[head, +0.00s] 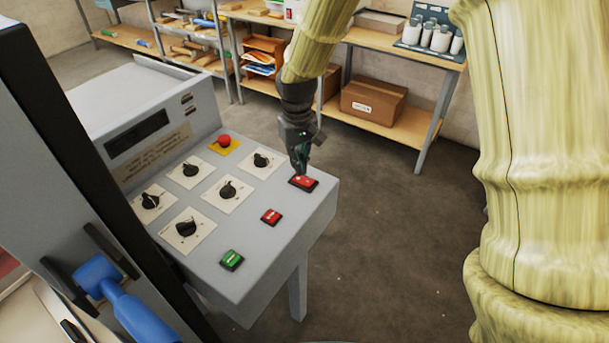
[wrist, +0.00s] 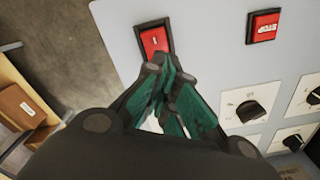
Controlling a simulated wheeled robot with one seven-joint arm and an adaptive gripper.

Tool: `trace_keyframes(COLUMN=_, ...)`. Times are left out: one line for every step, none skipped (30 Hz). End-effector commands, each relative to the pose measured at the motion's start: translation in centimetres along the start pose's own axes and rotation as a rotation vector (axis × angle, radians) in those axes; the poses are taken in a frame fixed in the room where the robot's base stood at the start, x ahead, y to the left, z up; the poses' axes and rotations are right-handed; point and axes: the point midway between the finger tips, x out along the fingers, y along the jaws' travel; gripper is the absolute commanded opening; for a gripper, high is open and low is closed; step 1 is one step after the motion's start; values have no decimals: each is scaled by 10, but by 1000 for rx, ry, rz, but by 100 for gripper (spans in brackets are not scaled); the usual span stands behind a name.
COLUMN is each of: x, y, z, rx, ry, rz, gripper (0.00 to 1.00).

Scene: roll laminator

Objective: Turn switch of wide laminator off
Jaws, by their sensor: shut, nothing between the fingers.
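The wide laminator's control panel (head: 275,225) is a grey sloped box. A red rocker switch (head: 304,182) in a black frame sits at its far right corner. In the wrist view the switch (wrist: 155,40) has a white "I" mark, and its lower part is partly hidden by the fingers. My gripper (head: 301,170) is shut and empty, pointing down with its tips at the switch. In the wrist view my gripper (wrist: 170,70) has its fingertips at the switch's near edge; I cannot tell whether they touch it.
A red STOP button (head: 271,216), a green button (head: 232,260), several black knobs (head: 228,189) and a red emergency button (head: 224,141) share the panel. Shelves with a cardboard box (head: 373,102) stand behind. Open floor (head: 410,240) lies right of the panel.

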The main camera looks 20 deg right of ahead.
Motion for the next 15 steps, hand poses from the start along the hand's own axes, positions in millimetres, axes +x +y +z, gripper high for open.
trace_keyframes(x=-6, y=0, z=0, rx=0, ry=0, rz=0, gripper=0)
trace_keyframes(x=-8, y=0, z=0, rx=0, ry=0, rz=0, gripper=0)
trace_keyframes(x=-10, y=0, z=0, rx=0, ry=0, rz=0, gripper=0)
trace_keyframes(x=-12, y=0, z=0, rx=0, ry=0, rz=0, gripper=0)
trace_keyframes(x=-14, y=0, z=0, rx=0, ry=0, rz=0, gripper=0)
trace_keyframes(x=-16, y=0, z=0, rx=0, ry=0, rz=0, gripper=0)
trace_keyframes(x=-18, y=0, z=0, rx=0, ry=0, rz=0, gripper=0)
trace_keyframes(x=-20, y=0, z=0, rx=0, ry=0, rz=0, gripper=0)
trace_keyframes(x=-22, y=0, z=0, rx=0, ry=0, rz=0, gripper=0)
trace_keyframes(x=-24, y=0, z=0, rx=0, ry=0, rz=0, gripper=0)
trace_keyframes(x=-26, y=0, z=0, rx=0, ry=0, rz=0, gripper=0)
trace_keyframes(x=-28, y=0, z=0, rx=0, ry=1, rz=0, gripper=0)
trace_keyframes(x=-30, y=0, z=0, rx=0, ry=1, rz=0, gripper=0)
trace_keyframes(x=-32, y=0, z=0, rx=0, ry=1, rz=0, gripper=0)
trace_keyframes(x=-34, y=0, z=0, rx=1, ry=1, rz=0, gripper=0)
